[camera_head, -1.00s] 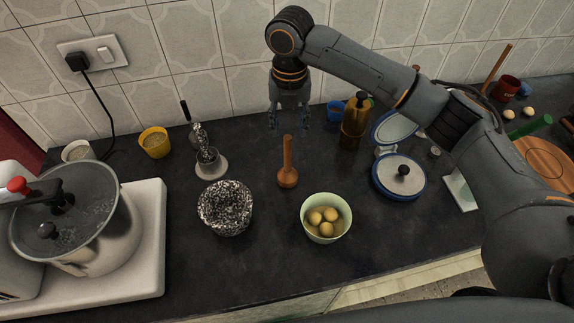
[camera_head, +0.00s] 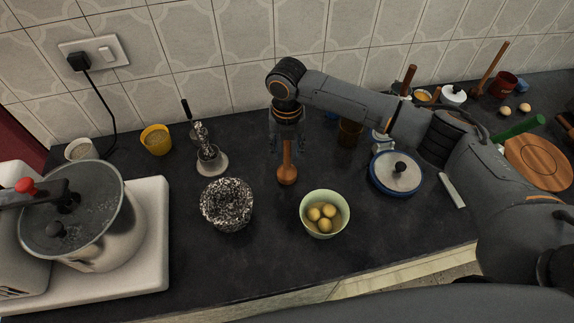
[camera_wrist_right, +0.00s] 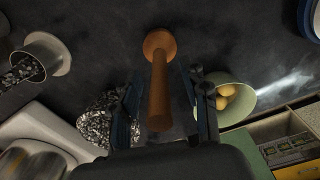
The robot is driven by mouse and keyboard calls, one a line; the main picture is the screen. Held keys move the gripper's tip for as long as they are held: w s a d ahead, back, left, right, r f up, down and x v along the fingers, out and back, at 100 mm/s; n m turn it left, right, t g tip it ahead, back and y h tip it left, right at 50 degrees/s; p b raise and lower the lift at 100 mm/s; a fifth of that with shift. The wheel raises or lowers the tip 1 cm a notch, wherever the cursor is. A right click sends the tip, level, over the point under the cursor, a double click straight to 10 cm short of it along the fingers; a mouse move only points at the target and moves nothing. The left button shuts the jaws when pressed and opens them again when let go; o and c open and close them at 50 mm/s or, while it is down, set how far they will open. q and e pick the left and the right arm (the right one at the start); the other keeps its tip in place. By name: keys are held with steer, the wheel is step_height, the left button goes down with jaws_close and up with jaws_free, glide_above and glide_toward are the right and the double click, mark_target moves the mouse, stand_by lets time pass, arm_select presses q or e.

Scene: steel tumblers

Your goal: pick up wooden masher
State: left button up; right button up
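The wooden masher (camera_head: 287,175) stands upright on the dark counter, with its round head down and its handle up. My right gripper (camera_head: 287,152) is above it, pointing down, with its fingers on both sides of the handle. In the right wrist view the masher's handle (camera_wrist_right: 158,92) rises between the two blue fingers, with a visible gap on each side. The right gripper is open. The top of the handle is hidden by the gripper in the head view. My left gripper is not in view.
A speckled bowl (camera_head: 228,204) stands at front left of the masher, and a green bowl with yellow round items (camera_head: 338,221) at front right. A blue-rimmed lidded pot (camera_head: 396,184) is farther right. A metal cup (camera_head: 210,160) is on the left. The tiled wall (camera_head: 230,60) is behind.

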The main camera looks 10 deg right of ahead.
jaws_close()
